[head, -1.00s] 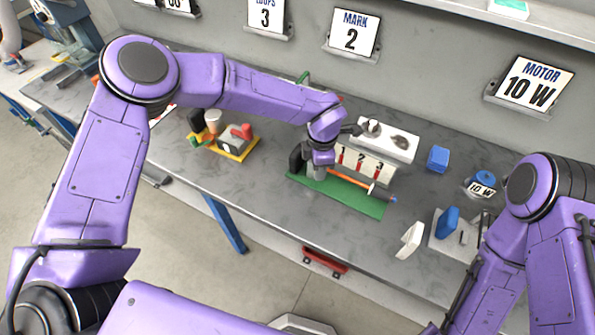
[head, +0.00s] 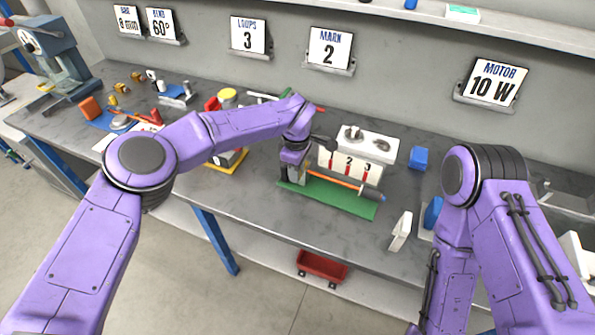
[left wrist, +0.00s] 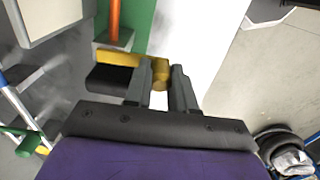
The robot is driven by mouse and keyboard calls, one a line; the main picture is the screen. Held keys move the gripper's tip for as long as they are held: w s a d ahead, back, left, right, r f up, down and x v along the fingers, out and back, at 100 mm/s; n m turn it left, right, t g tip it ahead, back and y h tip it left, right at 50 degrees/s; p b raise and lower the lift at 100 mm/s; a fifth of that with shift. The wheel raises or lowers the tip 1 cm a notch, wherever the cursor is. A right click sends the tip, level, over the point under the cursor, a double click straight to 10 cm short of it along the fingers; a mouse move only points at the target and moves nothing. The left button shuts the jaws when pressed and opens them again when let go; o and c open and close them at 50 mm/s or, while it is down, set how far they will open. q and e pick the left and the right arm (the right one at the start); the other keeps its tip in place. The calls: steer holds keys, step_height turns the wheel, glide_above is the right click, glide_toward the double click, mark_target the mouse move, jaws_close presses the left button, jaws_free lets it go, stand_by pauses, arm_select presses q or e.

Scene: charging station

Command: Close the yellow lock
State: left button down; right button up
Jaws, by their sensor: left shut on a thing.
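The yellow lock (left wrist: 130,60) shows in the left wrist view as a yellow bar with a rounded end beside a dark block. My left gripper (left wrist: 160,85) is shut on the rounded yellow end, between its two grey fingers. In the head view my left gripper (head: 293,172) is at the left end of a green base (head: 340,202), and the lock is hidden behind it there. An orange rod (head: 335,179) runs along the base in front of a white board (head: 349,163) marked 1, 2, 3. My right arm shows, but its gripper is out of view.
A white block with knobs (head: 368,145) stands behind the board, with a blue cube (head: 418,158) to its right. A white angled piece (head: 401,231) stands near the front edge. A red bin (head: 321,267) sits below the bench.

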arm_select(q)
steer(key=shift+a, duration=0.1)
stand_by(0.3)
steer(key=c, duration=0.9)
jaws_free()
steer(key=shift+c, duration=0.2)
steer(key=shift+r, duration=0.1)
steer(key=shift+w+r+b, duration=0.1)
steer(key=shift+r+b, duration=0.2)
steer(key=shift+r, duration=0.05)
step_height(320, 180, up, 9)
steer(key=shift+f+b, duration=0.1)
steer(key=shift+b, duration=1)
steer(key=shift+r, duration=0.45)
